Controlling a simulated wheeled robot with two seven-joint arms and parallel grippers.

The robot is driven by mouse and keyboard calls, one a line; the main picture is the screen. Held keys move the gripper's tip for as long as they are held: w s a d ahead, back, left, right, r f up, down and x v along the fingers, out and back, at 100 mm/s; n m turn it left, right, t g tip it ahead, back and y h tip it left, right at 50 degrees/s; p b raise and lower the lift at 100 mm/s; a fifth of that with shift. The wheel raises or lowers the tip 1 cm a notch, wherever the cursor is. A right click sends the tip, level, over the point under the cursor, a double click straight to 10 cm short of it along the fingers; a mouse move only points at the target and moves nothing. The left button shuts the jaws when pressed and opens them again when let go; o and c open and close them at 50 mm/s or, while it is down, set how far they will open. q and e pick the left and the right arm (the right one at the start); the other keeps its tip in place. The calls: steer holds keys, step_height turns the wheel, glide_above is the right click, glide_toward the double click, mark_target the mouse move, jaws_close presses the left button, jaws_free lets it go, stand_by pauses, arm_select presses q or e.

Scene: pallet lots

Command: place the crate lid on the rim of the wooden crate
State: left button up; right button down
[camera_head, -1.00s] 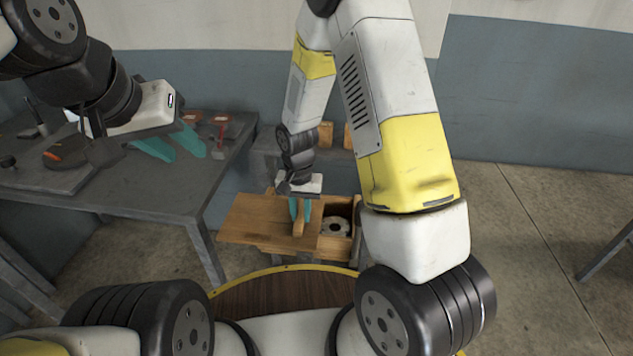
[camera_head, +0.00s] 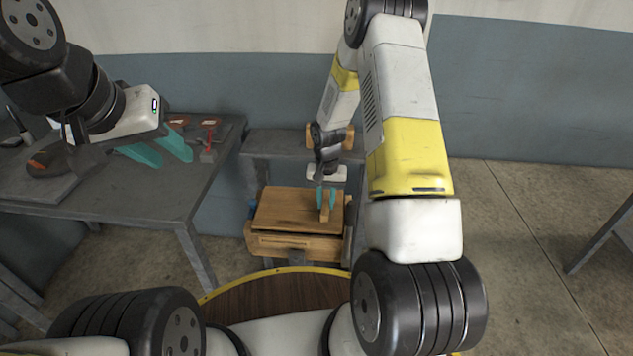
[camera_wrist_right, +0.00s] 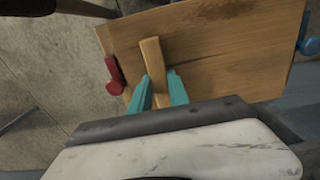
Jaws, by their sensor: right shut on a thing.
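The wooden crate lid (camera_head: 285,207) lies over the wooden crate (camera_head: 293,245) and covers its opening in the head view. A thin dark line shows between lid and crate front; I cannot tell whether the lid touches the rim all around. My right gripper (camera_head: 326,197) is shut on the lid's upright wooden handle (camera_head: 325,214). The wrist view shows the teal fingers (camera_wrist_right: 159,92) on both sides of the handle (camera_wrist_right: 153,65), with the lid (camera_wrist_right: 225,45) beyond. My left gripper (camera_head: 164,152) is open and empty above the grey table at the left.
The grey table (camera_head: 130,200) holds a red-handled tool (camera_head: 209,140) and other items. A grey bench (camera_head: 262,145) stands behind the crate. A red part (camera_wrist_right: 115,80) and a blue part (camera_wrist_right: 308,35) show at the lid's edges in the wrist view.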

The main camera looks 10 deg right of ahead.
steer(key=shift+f, duration=0.3)
steer(key=shift+f, duration=0.35)
steer(key=c, duration=1.3)
jaws_free()
steer(key=shift+o, duration=0.2)
